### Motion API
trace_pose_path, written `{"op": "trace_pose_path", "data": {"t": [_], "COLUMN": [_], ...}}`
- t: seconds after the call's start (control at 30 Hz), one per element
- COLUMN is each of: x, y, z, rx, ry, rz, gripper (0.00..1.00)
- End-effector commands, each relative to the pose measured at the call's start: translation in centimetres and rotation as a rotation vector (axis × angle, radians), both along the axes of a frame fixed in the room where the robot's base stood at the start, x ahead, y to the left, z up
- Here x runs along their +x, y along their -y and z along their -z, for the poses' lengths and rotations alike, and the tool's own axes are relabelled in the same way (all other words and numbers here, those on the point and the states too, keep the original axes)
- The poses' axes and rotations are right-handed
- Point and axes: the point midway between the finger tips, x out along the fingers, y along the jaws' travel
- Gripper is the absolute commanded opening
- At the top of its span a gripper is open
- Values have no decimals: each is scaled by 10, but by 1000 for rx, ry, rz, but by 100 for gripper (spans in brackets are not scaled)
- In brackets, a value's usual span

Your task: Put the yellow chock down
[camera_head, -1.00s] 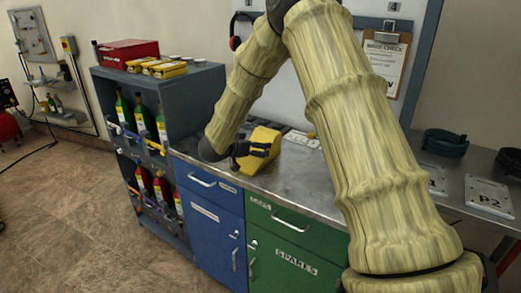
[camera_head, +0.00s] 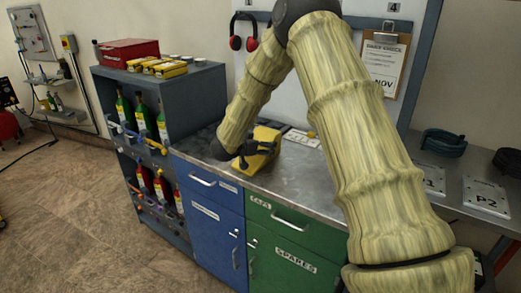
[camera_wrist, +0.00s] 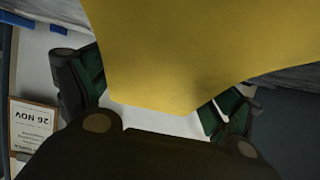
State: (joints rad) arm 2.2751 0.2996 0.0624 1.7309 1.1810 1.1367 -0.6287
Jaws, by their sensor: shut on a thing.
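The yellow chock (camera_head: 265,139) is at the workbench top (camera_head: 307,190), near the left end of the bench beside the shelf unit. My gripper (camera_head: 256,152) is shut on it, with the dark fingers across its near side. In the wrist view the chock (camera_wrist: 190,50) fills the upper middle of the picture, between the two fingers (camera_wrist: 155,100). I cannot tell whether the chock's underside touches the bench top.
A grey shelf unit (camera_head: 211,85) with several bottles stands left of the bench. Yellow boxes and a red case (camera_head: 128,52) are on its top. Red earmuffs (camera_head: 243,30) and a clipboard (camera_head: 384,60) hang behind. Bench top in front of the chock is bare.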

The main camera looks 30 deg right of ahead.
Motion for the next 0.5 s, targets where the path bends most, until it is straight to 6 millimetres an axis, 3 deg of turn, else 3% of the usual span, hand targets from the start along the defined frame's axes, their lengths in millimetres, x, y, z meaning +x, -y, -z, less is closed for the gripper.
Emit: {"op": "trace_pose_path", "data": {"t": [0.07,0.1,0.5], "x": [0,0,0], "y": [1,1,1], "z": [1,-1,-10], "rx": [0,-2,-1], "ry": [0,1,2], "rz": [1,1,0], "gripper": [48,41,40]}}
